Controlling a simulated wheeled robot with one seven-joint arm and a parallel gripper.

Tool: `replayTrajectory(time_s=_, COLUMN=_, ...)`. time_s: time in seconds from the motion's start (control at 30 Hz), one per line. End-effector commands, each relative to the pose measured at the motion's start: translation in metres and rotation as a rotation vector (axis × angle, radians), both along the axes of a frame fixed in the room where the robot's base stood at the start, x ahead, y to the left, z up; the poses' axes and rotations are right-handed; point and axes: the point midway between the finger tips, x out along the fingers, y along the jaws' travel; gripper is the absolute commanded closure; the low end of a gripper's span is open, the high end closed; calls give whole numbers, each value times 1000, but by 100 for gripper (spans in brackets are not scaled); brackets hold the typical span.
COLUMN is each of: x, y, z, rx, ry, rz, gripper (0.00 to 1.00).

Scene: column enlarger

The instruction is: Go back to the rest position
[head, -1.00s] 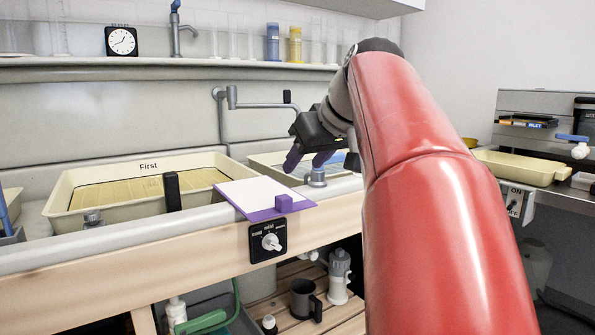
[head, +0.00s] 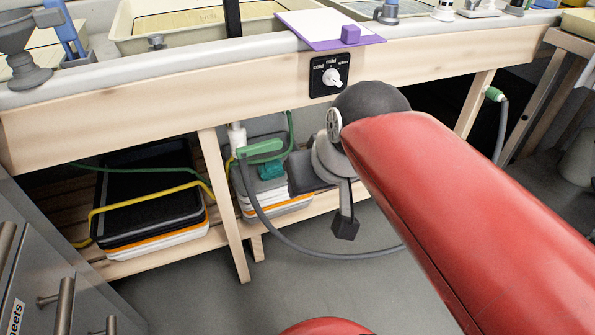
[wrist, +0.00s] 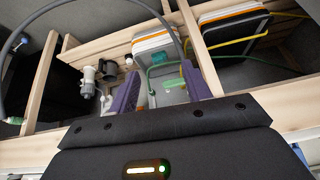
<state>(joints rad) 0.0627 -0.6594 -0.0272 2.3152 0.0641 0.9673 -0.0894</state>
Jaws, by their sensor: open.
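My gripper (wrist: 163,88) shows in the wrist view with two purple fingers spread apart. Nothing is held between them. Behind them lie the lower wooden shelf and its goods. In the head view my red arm reaches in from the lower right, with its dark joint just below the sink's front edge. The grey and black parts past that joint hang low in front of the shelf. The fingers cannot be made out in that view.
The wooden sink front carries a knob panel (head: 333,77). A white board with a purple edge (head: 312,27) overhangs it. Stacked trays (head: 150,205) and a green hose nozzle (head: 260,149) are below. Drawers (head: 60,295) stand left. Grey floor is open in front.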

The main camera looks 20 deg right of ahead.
Motion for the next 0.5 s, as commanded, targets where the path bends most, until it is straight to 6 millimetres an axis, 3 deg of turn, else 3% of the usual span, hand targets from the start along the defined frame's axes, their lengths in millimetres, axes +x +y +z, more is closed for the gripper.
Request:
replayTrajectory(time_s=0.03, x=-13, y=6, z=-19, rx=-12, ry=12, rz=10, gripper=51)
replayTrajectory(time_s=0.1, x=-24, y=10, z=-38, rx=-25, ry=21, rz=13, gripper=51)
replayTrajectory(time_s=0.2, x=-32, y=13, z=-52, rx=-36, ry=27, rz=14, gripper=51)
replayTrajectory(time_s=0.5, x=-34, y=13, z=-56, rx=-36, ry=31, rz=12, gripper=51)
